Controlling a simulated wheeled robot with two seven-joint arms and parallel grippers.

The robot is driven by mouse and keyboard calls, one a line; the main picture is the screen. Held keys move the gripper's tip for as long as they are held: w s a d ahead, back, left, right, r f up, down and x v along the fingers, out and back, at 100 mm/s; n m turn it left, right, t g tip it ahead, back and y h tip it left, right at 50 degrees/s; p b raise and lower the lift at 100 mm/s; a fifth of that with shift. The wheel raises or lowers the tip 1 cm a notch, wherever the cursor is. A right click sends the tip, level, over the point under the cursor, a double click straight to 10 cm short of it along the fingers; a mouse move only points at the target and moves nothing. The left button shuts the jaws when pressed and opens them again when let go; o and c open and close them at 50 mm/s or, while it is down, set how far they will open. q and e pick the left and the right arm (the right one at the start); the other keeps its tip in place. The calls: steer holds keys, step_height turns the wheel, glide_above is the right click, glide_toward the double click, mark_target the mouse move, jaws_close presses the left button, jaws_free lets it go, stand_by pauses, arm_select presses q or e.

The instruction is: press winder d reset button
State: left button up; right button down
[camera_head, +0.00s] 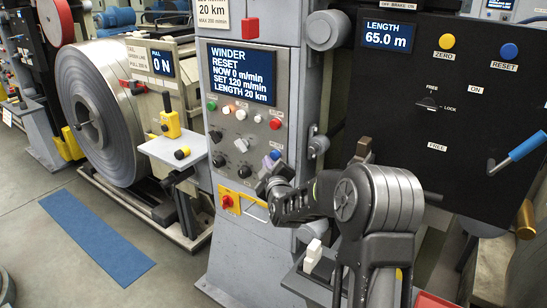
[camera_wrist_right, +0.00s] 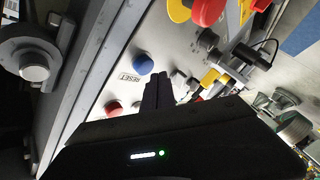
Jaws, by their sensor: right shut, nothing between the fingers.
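The winder panel (camera_head: 228,150) has a screen (camera_head: 240,75) reading "WINDER RESET, NOW 0 m/min, SET 120 m/min, LENGTH 20 km". A blue button (camera_head: 275,155) sits low on the panel's right side. In the right wrist view the blue button (camera_wrist_right: 143,64) has a RESET label beside it. My right gripper (camera_head: 268,166) is shut and empty, its fingertips right by the blue button; in the right wrist view the fingers (camera_wrist_right: 158,88) point toward the panel just beside the button. Whether they touch it I cannot tell. No letter D is readable. My left gripper is not in view.
A red button (camera_head: 275,124) and several other buttons and black knobs share the panel. A red-and-yellow switch (camera_head: 227,202) is below. The black panel (camera_head: 455,110) at right has another blue RESET button (camera_head: 509,50). A steel coil (camera_head: 95,115) stands at left.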

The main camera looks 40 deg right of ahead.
stand_by(0.8)
steer(key=shift+w+d+b, duration=0.15)
steer(key=shift+d+b, duration=0.25)
steer(key=shift+b, duration=0.05)
steer(key=shift+w+d+b, duration=0.15)
steer(key=shift+d+b, duration=0.25)
steer(key=shift+d, duration=0.25)
stand_by(0.7)
stand_by(0.3)
steer(key=shift+s+a, duration=0.2)
steer(key=shift+a, duration=0.3)
steer(key=shift+s+a, duration=0.15)
steer(key=shift+a, duration=0.3)
steer(key=shift+a, duration=0.15)
